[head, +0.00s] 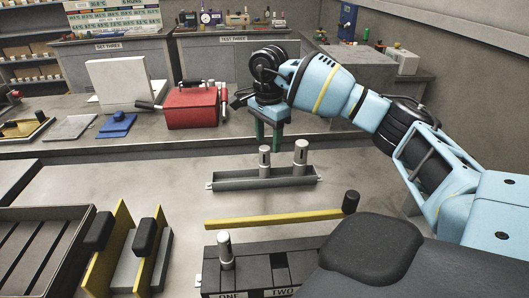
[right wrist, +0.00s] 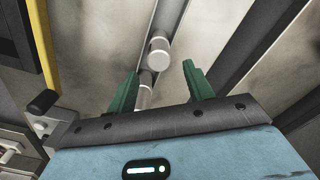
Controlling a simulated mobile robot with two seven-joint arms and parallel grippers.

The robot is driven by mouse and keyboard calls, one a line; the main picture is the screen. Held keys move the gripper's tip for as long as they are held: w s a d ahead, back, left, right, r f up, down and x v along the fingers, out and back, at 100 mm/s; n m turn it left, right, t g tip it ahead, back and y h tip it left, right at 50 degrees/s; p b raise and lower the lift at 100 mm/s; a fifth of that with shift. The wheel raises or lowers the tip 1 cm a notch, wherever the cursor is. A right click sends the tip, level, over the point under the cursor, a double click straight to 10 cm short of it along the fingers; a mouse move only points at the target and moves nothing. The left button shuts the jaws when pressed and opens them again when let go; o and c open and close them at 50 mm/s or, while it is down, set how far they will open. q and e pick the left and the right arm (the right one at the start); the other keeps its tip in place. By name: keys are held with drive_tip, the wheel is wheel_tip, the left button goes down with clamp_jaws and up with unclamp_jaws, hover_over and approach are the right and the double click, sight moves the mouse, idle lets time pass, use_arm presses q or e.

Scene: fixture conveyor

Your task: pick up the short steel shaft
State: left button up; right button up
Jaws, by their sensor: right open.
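The short steel shaft (head: 264,161) stands upright in a narrow grey tray (head: 232,183). A taller steel shaft (head: 300,158) stands to its right in the same tray. My right gripper (head: 268,143) is open and empty, with its green fingers pointing down above and behind the short shaft. In the right wrist view, two shafts show near the gap of the open gripper (right wrist: 160,78). The upper one there (right wrist: 159,50) appears to be the short shaft; the other is partly hidden by the gripper body. My left gripper is out of view.
A black fixture (head: 265,247) marked ONE and TWO holds another upright shaft (head: 225,251). A yellow bar (head: 270,218) with a black knob lies between tray and fixture. A yellow-sided stand (head: 107,251) is at left. A red box (head: 191,107) stands behind on the rear bench.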

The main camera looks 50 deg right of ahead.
sight(265, 147)
drive_tip(key=shift+w+a+f, duration=0.1)
drive_tip(key=shift+a+f, duration=0.1)
drive_tip(key=shift+f, duration=0.55)
drive_tip(key=shift+a+f, duration=0.15)
drive_tip(key=shift+f, duration=0.6)
drive_tip(key=shift+w+a+f, duration=0.1)
drive_tip(key=shift+a+f, duration=0.1)
drive_tip(key=shift+f, duration=1.1)
drive_tip(key=shift+c, duration=0.4)
clamp_jaws()
